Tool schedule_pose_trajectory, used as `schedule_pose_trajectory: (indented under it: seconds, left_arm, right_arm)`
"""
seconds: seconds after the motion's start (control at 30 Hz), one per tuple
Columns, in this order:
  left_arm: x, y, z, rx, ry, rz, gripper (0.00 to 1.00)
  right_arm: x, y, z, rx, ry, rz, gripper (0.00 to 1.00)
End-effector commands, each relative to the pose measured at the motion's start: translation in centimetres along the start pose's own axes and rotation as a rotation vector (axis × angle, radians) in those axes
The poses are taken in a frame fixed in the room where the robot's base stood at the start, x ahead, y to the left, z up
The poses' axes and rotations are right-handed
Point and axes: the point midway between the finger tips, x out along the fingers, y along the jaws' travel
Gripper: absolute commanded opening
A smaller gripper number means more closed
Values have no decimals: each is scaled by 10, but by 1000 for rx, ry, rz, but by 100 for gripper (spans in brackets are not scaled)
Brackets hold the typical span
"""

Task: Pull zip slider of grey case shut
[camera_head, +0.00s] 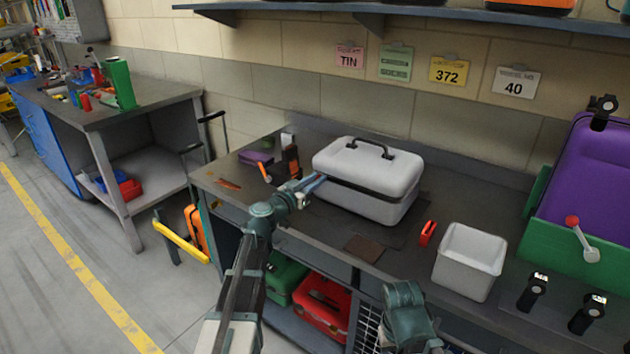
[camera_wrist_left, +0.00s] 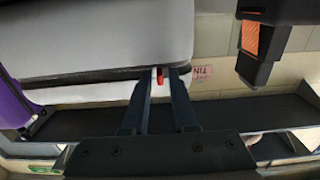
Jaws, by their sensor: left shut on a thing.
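The grey case (camera_head: 362,185) stands on the bench with its lid down and its black handle on top. A dark seam runs round it below the lid. My left gripper (camera_head: 317,182) is at the seam by the case's left front corner. In the left wrist view the case (camera_wrist_left: 90,35) fills the upper left, and the left fingers (camera_wrist_left: 160,82) are close together on a small red zip slider (camera_wrist_left: 160,76) at the seam. The fingers hide part of the slider. My right arm shows at the bottom of the head view; its gripper does not show.
A white open bin (camera_head: 470,262) and a red clip (camera_head: 427,233) stand right of the case. A brown pad (camera_head: 363,248) lies in front. A purple item (camera_head: 256,157) is at the left end. A green crate (camera_head: 570,250) stands far right.

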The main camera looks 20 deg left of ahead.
Motion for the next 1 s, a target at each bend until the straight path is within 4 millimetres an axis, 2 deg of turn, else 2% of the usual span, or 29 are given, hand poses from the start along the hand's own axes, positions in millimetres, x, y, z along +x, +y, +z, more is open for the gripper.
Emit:
schedule_pose_trajectory:
  seconds: [0.23, 0.37, 0.8, 1.0]
  left_arm:
    - [-1, 3, 0, 0, 0, 0, 0]
    - [-2, 20, 0, 0, 0, 2, 0]
    - [-3, 137, 0, 1, -1, 7, 0]
    - [-2, 177, 0, 1, 0, 4, 0]
  right_arm:
    - [0, 0, 0, 0, 0, 0, 50]
    - [0, 0, 0, 0, 0, 0, 50]
    - [0, 0, 0, 0, 0, 0, 50]
    - [0, 0, 0, 0, 0, 0, 50]
